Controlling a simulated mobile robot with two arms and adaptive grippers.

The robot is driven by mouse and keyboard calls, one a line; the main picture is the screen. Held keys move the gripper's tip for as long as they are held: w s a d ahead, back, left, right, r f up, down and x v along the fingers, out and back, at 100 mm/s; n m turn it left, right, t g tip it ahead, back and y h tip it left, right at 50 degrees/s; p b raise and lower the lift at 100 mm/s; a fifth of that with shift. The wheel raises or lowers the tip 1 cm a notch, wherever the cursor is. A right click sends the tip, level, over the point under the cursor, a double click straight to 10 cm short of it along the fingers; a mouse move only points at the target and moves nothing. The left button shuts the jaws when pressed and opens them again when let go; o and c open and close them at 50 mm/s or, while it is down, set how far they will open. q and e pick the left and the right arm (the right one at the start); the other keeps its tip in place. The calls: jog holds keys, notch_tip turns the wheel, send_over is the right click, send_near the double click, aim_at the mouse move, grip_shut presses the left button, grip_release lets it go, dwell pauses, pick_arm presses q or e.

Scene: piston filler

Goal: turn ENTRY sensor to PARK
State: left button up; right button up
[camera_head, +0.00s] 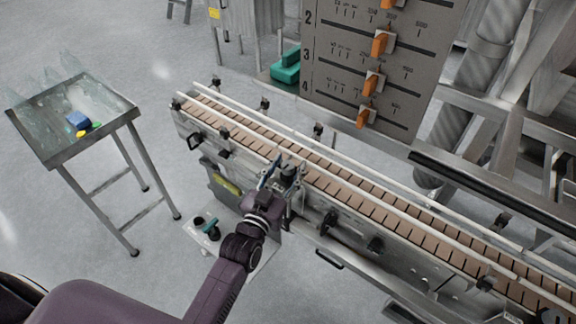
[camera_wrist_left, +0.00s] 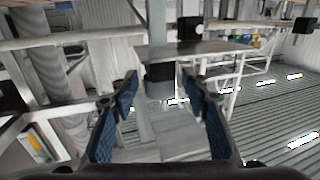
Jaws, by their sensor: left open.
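A small dark sensor head (camera_head: 289,173) on a metal bracket stands at the near side rail of the conveyor (camera_head: 340,184), a little left of the middle of the head view. It is probably the ENTRY sensor. No PARK mark can be read. My left gripper (camera_head: 272,170) is at the near rail, close beside this head, with its blue-padded fingers apart. In the left wrist view, a dark block (camera_wrist_left: 160,77) on a grey post shows between the two open fingers, seemingly the same head. Whether the pads touch it cannot be told. My right gripper is not in view.
A panel with orange sliders (camera_head: 379,44) stands behind the conveyor. A steel table (camera_head: 50,150) with clear bottles and a blue item is at the left. A teal-handled item (camera_head: 211,231) lies on a pale plate below the conveyor. Open floor lies between table and conveyor.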

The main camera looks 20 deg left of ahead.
pick_arm(q)
grip_shut()
